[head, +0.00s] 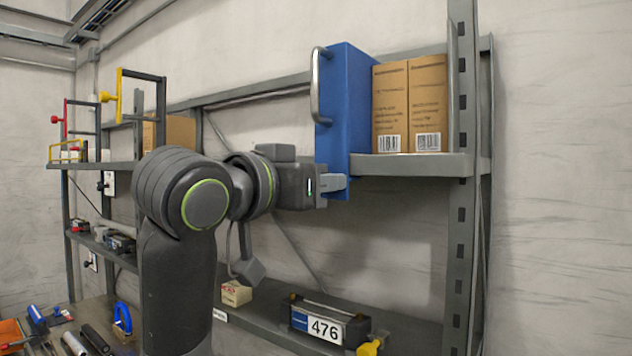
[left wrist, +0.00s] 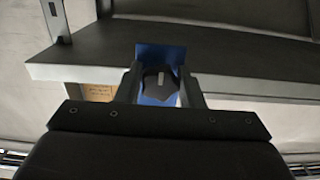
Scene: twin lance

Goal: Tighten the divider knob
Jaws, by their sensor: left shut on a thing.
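The blue divider (head: 347,95) stands upright at the left end of the upper shelf and has a metal handle (head: 318,88) on its front edge. My left gripper (head: 334,184) is at the divider's lower front. In the left wrist view, its two fingers are shut on the dark, angular divider knob (left wrist: 160,84), one on each side. A pale mark shows on the knob, and blue divider surface (left wrist: 163,52) shows behind it. In the head view, the fingers and the divider's edge hide the knob. My right gripper is not in view.
Two cardboard boxes (head: 410,105) stand right of the divider on the upper shelf (head: 415,166). A metal post (head: 462,200) rises at its right end. Below, a case marked 476 (head: 325,325) and a small box (head: 236,293) sit on a lower shelf.

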